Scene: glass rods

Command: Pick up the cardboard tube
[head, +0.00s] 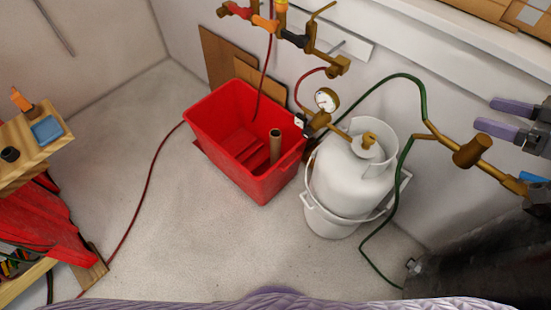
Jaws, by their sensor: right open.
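The cardboard tube (275,147) is a short brown cylinder standing roughly upright inside the red bin (216,113), near its right side. Its open top faces up, and its lower end is inside the bin. My right gripper (486,114) is at the right edge of the head view, with two purple fingers apart and pointing left. Nothing shows between them. It is far to the right of the tube and the bin. My left gripper is not in view.
A white gas cylinder (345,180) in a white bucket (330,224) stands right of the bin. A pressure gauge (326,100), brass fittings and a green hose (421,92) are near it. A wooden bench (25,145) is at left. Grey floor (215,240) is clear in front.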

